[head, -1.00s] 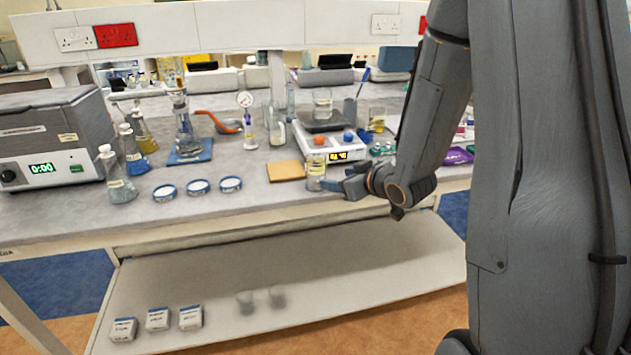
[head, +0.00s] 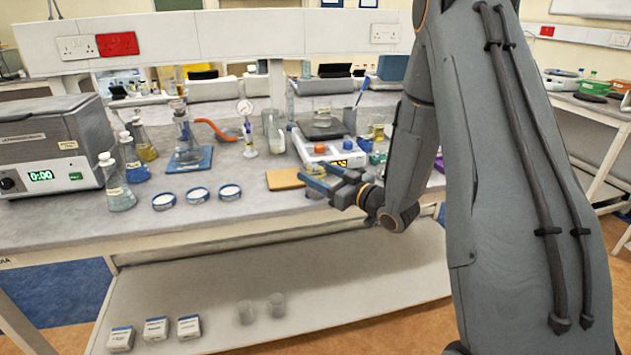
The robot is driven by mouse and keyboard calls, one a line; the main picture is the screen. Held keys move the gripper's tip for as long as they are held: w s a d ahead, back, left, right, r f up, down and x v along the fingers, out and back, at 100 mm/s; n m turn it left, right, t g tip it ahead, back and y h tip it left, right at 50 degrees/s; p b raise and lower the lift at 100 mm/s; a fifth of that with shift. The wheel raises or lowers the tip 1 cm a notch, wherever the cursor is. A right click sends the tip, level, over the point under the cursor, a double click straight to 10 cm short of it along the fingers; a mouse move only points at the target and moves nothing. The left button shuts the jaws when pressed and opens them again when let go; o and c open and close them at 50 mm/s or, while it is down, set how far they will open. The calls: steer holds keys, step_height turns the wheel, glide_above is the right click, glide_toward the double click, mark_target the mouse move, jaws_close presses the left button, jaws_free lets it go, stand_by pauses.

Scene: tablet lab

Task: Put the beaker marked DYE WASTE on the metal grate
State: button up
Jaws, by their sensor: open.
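I cannot make out a metal grate for certain.
Several labelled flasks (head: 118,185) and three shallow dishes (head: 197,195) stand to the left. Bare bench lies between the dishes and the board.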

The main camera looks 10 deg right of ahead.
steer(key=shift+f+p+x, duration=0.1)
steer(key=shift+p+x, duration=0.4)
steer(key=shift+x, duration=0.9)
steer(key=shift+f+p+x, duration=0.15)
steer(key=shift+p+x, duration=0.35)
steer(key=shift+x, duration=0.85)
steer(key=c, duration=0.9)
steer(key=shift+r, duration=0.1)
